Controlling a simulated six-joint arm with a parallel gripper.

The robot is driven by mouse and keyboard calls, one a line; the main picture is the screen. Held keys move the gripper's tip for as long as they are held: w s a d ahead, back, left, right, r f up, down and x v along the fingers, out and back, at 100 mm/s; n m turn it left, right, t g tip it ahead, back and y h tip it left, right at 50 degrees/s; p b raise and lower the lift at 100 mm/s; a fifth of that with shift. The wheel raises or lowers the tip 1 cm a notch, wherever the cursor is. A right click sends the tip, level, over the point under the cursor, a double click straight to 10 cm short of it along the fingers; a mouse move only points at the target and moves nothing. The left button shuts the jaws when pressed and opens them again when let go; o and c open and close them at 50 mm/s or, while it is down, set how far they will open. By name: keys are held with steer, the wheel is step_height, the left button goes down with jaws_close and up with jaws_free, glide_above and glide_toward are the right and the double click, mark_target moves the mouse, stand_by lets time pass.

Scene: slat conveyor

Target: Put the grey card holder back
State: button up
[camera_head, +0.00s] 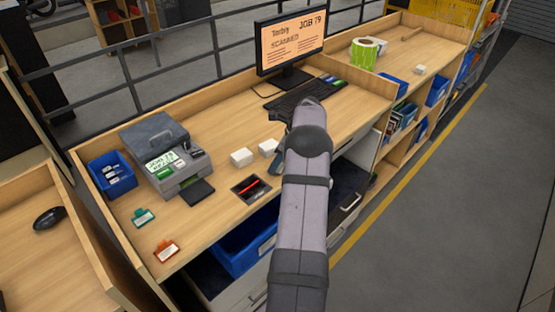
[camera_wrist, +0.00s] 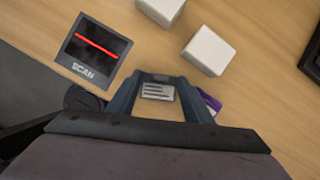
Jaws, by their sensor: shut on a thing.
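In the wrist view, my gripper (camera_wrist: 160,82) is shut on the grey card holder (camera_wrist: 157,92), which shows a pale label with dark lines between the fingers. The gripper is over the desk, beside the scan pad (camera_wrist: 95,48) and close to a white block (camera_wrist: 209,50). I cannot tell how high the holder is above the desk. In the head view, the arm hides the holder and most of the gripper. A teal card holder (camera_head: 144,217) and an orange one (camera_head: 166,250) rest at the desk's left part.
The scan pad (camera_head: 251,188) glows with a red line. Two white blocks (camera_head: 241,157) sit behind it. A printer-like device (camera_head: 163,155) and a blue bin with cards (camera_head: 113,173) stand left. A purple item (camera_wrist: 208,102) is partly hidden by the right finger. The monitor (camera_head: 291,45) reads "SCANNED".

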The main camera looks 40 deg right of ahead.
steer(key=shift+f, duration=0.15)
steer(key=o, duration=1)
steer(key=b+v, duration=0.3)
steer(key=v, duration=0.9)
steer(key=shift+s, duration=0.1)
